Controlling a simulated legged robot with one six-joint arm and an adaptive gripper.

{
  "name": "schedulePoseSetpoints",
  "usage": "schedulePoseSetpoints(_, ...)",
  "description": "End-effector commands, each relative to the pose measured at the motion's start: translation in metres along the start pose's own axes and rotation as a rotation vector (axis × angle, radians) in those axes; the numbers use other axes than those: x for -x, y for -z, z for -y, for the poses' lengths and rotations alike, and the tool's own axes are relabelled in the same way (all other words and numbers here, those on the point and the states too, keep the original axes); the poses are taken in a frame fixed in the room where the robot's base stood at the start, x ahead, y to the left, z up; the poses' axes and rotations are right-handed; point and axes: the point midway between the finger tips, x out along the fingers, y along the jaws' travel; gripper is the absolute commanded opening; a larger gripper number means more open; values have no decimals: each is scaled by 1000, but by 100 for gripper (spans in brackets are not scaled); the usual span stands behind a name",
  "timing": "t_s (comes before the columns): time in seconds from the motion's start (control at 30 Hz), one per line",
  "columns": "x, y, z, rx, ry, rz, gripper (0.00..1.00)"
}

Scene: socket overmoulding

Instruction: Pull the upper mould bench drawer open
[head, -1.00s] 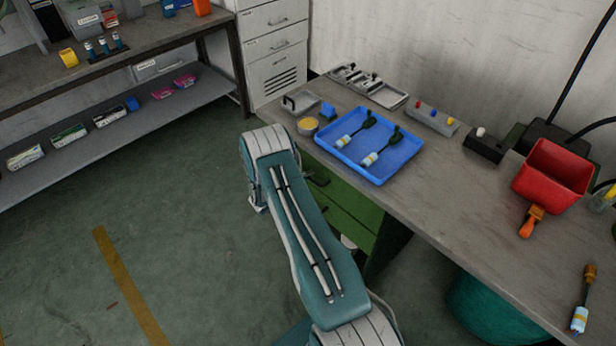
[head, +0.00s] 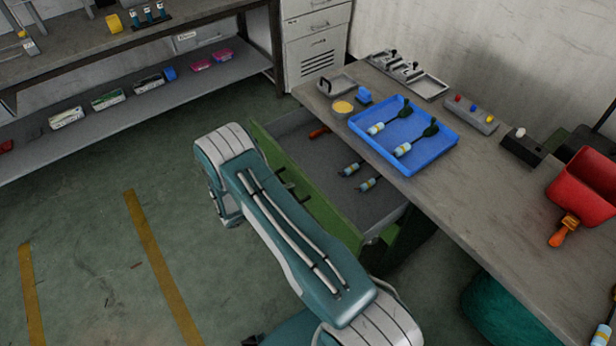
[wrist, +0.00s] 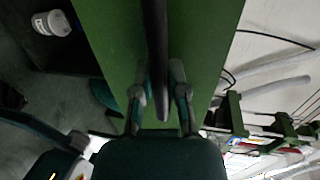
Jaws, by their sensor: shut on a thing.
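The upper drawer (head: 262,143) of the green bench stands pulled out, its grey inside in view. In the head view my arm hides the fingers and part of the drawer front.
A blue tray (head: 440,155) with two dark-ended tools rests on the bench top (head: 470,205). A red bin (head: 585,185) stands to the right. A shelf unit (head: 100,135) stands at the left. The floor left of my arm is clear.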

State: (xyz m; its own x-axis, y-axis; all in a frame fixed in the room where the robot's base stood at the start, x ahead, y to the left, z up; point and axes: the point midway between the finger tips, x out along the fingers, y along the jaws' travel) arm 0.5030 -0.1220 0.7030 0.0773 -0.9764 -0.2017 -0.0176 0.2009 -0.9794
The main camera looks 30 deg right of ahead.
Motion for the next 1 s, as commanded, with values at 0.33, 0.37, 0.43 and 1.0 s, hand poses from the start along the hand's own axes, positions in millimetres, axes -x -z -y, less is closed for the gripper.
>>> schedulePoseSetpoints(0.33,83,1,-21,5,-7,4,0)
schedulePoseSetpoints(0.37,88,1,-22,5,-7,4,0)
schedulePoseSetpoints(0.43,99,1,-25,6,-8,3,0)
schedulePoseSetpoints(1.0,126,2,-30,6,-7,-2,0)
